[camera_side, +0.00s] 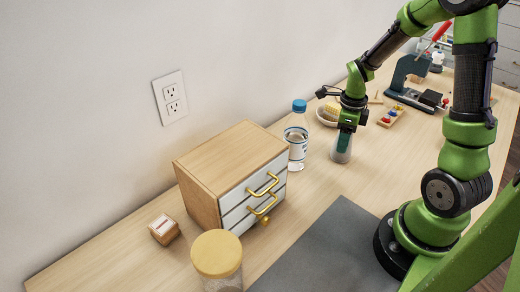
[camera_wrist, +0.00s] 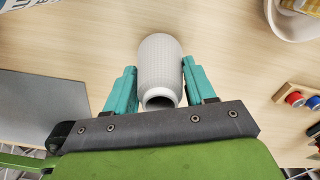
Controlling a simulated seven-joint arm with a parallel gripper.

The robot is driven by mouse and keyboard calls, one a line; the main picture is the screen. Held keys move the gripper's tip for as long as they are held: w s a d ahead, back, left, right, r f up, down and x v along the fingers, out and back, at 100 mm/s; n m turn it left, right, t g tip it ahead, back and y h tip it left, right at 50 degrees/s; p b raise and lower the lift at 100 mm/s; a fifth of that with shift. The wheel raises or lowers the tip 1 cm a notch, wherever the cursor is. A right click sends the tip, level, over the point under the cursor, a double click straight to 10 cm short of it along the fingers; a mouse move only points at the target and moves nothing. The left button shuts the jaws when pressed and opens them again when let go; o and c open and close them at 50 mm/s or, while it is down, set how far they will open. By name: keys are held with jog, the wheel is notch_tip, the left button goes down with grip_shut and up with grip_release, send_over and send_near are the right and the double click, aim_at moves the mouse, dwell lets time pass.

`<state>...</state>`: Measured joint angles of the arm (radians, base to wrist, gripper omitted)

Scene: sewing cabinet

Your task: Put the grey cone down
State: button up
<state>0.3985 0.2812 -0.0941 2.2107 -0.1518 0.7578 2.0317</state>
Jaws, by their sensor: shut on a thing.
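The grey cone (camera_wrist: 159,68) is pale and ribbed, with an open hollow end toward the camera in the wrist view. My gripper (camera_wrist: 160,82) has its two teal fingers on either side of the cone and is shut on it. In the side view the cone (camera_side: 341,155) hangs below my gripper (camera_side: 344,142), over the table right of the blue-capped bottle. I cannot tell whether its lower end touches the table.
A bottle (camera_side: 297,135) stands beside a small drawer cabinet (camera_side: 215,163). A white bowl (camera_side: 327,117) is behind my gripper, and a tray of coloured spools (camera_side: 391,116) is to the right. A grey mat (camera_side: 335,250) lies in front. Bare table surrounds the cone.

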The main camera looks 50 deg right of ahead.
jog(key=o, duration=1.1)
jog(key=shift+f, duration=0.1)
jog(key=shift+c, duration=0.2)
notch_tip(320, 180, up, 11)
jog(key=s+a+r+n+t+y, duration=0.1)
jog(key=s+a+r+n+t, duration=0.1)
jog(key=a+n, duration=0.7)
jog(key=s+a+r+n+t+y, duration=0.1)
jog(key=s+a+r+n+t, duration=0.2)
jog(key=n, duration=1.5)
jog(key=shift+a+r+n+t, duration=0.3)
jog(key=shift+a+r+t, duration=0.8)
jog(key=shift+a+r, duration=1.5)
jog(key=shift+a+f, duration=0.55)
